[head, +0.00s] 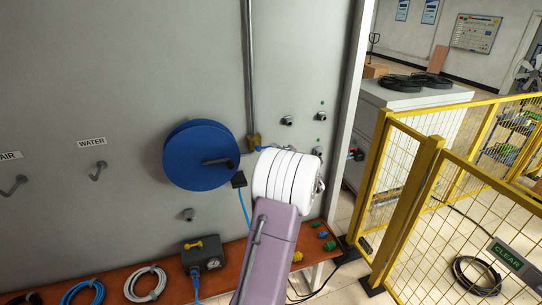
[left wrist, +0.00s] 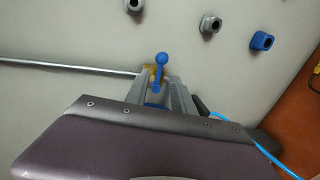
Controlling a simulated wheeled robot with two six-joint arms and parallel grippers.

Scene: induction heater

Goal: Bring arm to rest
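My left arm rises from the bottom of the head view, with a purple link and a white banded joint in front of the grey wall panel. Its gripper is hidden there behind the joint. In the left wrist view my left gripper (left wrist: 160,88) points at the wall, its two grey fingers apart. A blue valve handle (left wrist: 160,61) with a rounded end shows at and beyond the fingertips, in front of a brass valve (left wrist: 151,70). I cannot tell whether the fingers touch the handle. The brass valve (head: 254,142) ends the vertical pipe. My right gripper is not in view.
A blue hose reel (head: 200,155) is on the wall left of the arm. Several fittings (head: 287,120) stick out near the joint. An orange bench (head: 238,256) below holds coiled hoses and a dark box (head: 202,254). A yellow fence (head: 420,185) stands right.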

